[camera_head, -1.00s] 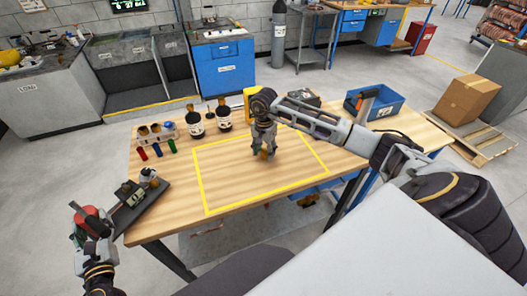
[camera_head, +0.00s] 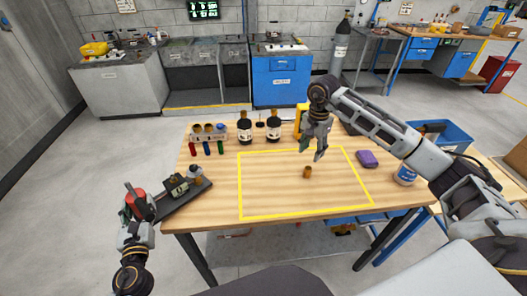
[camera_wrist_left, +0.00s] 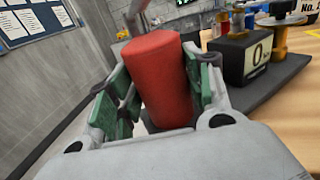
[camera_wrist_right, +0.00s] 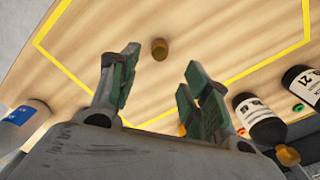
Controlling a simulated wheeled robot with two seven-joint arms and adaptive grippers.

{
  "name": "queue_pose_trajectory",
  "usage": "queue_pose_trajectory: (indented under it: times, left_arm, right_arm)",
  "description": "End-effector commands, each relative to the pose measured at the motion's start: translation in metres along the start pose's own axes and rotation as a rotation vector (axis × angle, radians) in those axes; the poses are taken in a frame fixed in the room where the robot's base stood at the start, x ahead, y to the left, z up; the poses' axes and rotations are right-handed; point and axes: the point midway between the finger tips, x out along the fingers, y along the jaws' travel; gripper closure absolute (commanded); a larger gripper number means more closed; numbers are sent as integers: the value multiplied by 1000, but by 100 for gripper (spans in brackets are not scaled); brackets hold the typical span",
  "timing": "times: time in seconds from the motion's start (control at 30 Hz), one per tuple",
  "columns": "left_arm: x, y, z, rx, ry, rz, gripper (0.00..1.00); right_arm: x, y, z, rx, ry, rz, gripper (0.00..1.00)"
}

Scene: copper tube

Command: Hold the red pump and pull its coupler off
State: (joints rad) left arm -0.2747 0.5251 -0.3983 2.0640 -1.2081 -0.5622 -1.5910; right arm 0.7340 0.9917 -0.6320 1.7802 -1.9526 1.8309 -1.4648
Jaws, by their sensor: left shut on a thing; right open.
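The red pump (camera_head: 137,201) is in my left gripper (camera_head: 138,214), beyond the table's left edge. In the left wrist view the red body of the pump (camera_wrist_left: 160,75) sits between the green pads; its far end is partly hidden. A small brass piece, seemingly the coupler (camera_head: 307,172), stands on the wooden table inside the yellow outline, apart from the pump. My right gripper (camera_head: 312,155) is open and empty just above and behind it. The right wrist view shows the brass coupler (camera_wrist_right: 160,49) beyond the spread fingertips, touching neither.
A dark board with a gauge (camera_head: 179,187) lies at the table's left end. Two dark bottles (camera_head: 244,130) and a rack with coloured tubes (camera_head: 207,135) stand at the back. A purple block (camera_head: 367,158) and a blue bin (camera_head: 445,132) are right. The outlined area is otherwise clear.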

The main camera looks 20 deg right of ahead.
Motion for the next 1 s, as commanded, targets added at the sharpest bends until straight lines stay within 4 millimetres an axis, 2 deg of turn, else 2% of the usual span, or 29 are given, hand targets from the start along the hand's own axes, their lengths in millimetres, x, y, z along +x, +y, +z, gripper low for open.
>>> queue_pose_trajectory:
  times: [0.03, 0.3, 1.0]
  left_arm:
    - [1, 0, 6, -4, -11, 0, 100]
    - [1, 0, 6, -4, -11, 0, 100]
    - [1, 0, 5, -4, -11, 0, 100]
  right_arm:
    - [-4, 0, 0, 0, 1, -1, 53]
    - [-18, 0, 0, 0, 0, 0, 53]
    - [-19, 0, 0, 0, 0, 0, 53]
